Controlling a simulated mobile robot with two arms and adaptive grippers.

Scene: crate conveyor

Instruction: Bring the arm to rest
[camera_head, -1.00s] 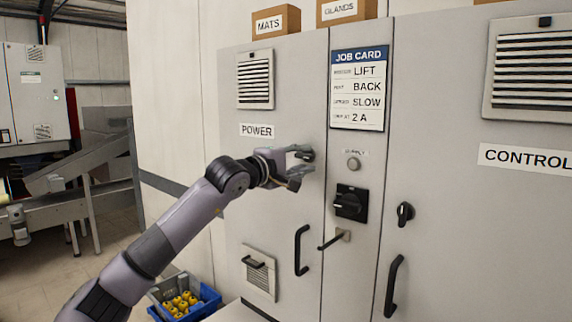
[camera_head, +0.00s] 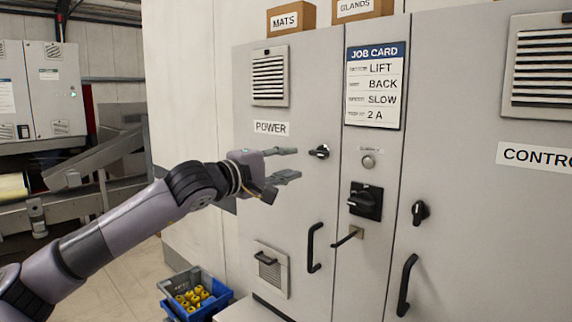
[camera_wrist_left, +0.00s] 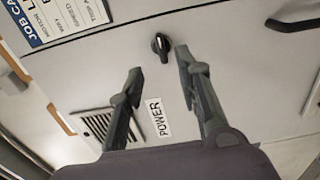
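My left arm (camera_head: 130,222) reaches in from the left in the head view. Its gripper (camera_head: 290,164) is open and empty, in front of the POWER cabinet door (camera_head: 290,205). The black knob (camera_head: 319,152) on that door is to the right of the fingertips, apart from them. In the left wrist view the two fingers (camera_wrist_left: 158,60) are spread, and the knob (camera_wrist_left: 161,45) shows beyond and between their tips. My right gripper is not in view.
A black rotary switch (camera_head: 365,201) and the JOB CARD (camera_head: 376,85) are on the middle panel. Door handles (camera_head: 314,247) stick out from the cabinet. A blue crate (camera_head: 215,304) with yellow parts stands on the floor below. A conveyor (camera_head: 100,165) is at the left.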

